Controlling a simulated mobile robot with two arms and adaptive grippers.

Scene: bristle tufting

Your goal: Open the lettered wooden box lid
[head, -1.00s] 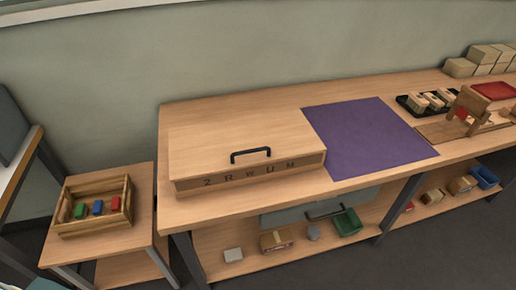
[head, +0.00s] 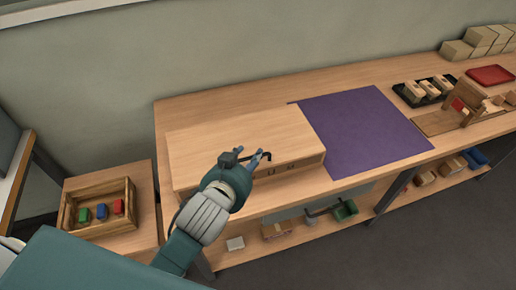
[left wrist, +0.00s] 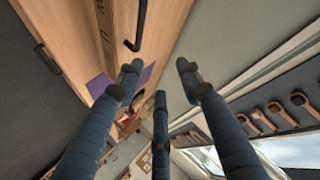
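The wooden box (head: 205,140) stands on the workbench with its flat lid shut. Its front face carries letters, now partly hidden by my left arm; some also show on the box in the left wrist view (left wrist: 112,15). The black bar handle (head: 268,155) is mostly hidden behind my fingers in the head view. In the left wrist view the handle (left wrist: 138,28) shows whole-ended beyond the fingertips, outside the fingers. My left gripper (head: 248,160) is at the handle, above the front edge of the lid. Its fingers (left wrist: 158,78) are spread with nothing between them. My right gripper is out of view.
A purple mat (head: 365,130) lies right of the box. A black tray of wooden blocks (head: 405,92), a red tray (head: 490,75) and a wooden fixture (head: 465,105) stand farther right. A wooden crate with coloured blocks (head: 75,190) sits on the left side table.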

